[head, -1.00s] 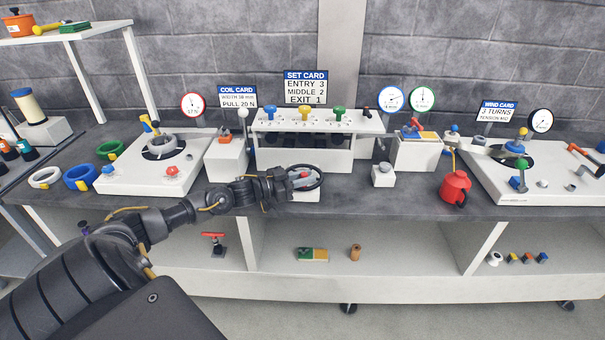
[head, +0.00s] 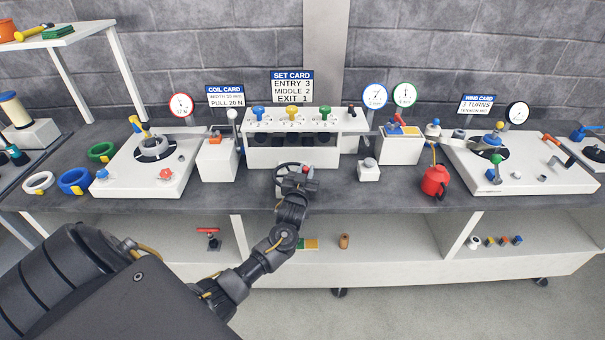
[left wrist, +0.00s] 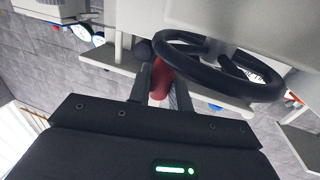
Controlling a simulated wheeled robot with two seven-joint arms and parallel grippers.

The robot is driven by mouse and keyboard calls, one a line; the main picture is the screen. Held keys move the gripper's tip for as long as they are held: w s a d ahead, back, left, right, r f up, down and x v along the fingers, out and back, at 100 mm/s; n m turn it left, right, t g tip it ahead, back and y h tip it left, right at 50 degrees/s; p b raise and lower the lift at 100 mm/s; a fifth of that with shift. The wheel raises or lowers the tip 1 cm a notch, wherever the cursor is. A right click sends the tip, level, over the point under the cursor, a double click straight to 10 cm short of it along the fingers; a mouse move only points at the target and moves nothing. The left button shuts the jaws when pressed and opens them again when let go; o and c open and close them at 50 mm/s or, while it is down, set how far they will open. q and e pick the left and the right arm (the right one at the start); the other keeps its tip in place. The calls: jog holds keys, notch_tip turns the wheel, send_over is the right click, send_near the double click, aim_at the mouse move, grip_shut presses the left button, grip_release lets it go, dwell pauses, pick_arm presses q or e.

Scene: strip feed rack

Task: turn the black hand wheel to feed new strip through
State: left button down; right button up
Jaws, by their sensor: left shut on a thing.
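The black hand wheel (head: 281,167) stands at the front of the white roller stand, in the middle of the bench. Its dark rim and a spoke show large in the left wrist view (left wrist: 225,88). A red grip (left wrist: 161,80) sits beside the rim, between the fingers of my left gripper (left wrist: 160,95). In the head view my left gripper (head: 298,178) is at the wheel's front right and hides part of it. It is shut on the red grip. My right gripper is not in view.
The roller stand (head: 345,122) carries blue, yellow and green knobs behind the wheel. A white block (head: 215,158) stands to its left and a small grey-topped box (head: 368,172) to its right. A red can (head: 435,181) stands further right. Bare bench lies either side of the wheel.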

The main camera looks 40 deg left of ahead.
pick_arm(q)
jog(key=n+g+y, duration=0.1)
jog(key=w+n+g+y+b, duration=0.1)
jog(key=y, duration=0.1)
jog(key=n+y+b, duration=0.1)
jog(key=shift+w+a+f+g, duration=0.1)
jog(key=shift+w+f+g, duration=0.05)
jog(key=shift+w+g, duration=0.25)
jog(key=shift+w+a+n+g+y+b, duration=0.15)
jog(key=shift+w+n+g+y+b, duration=0.05)
jog(key=shift+n+g+y+b, duration=0.35)
jog(key=shift+w+a+n+g+y+b, duration=0.15)
jog(key=shift+n+g+y+b, duration=0.25)
jog(key=shift+n+y, duration=0.2)
jog(key=shift+r+g+y, duration=0.2)
jog(key=shift+g+y, duration=0.05)
jog(key=shift+g, duration=0.1)
jog(key=shift+n, duration=0.25)
jog(key=shift+a+r, duration=0.1)
jog(key=c, duration=1.3)
grip_release()
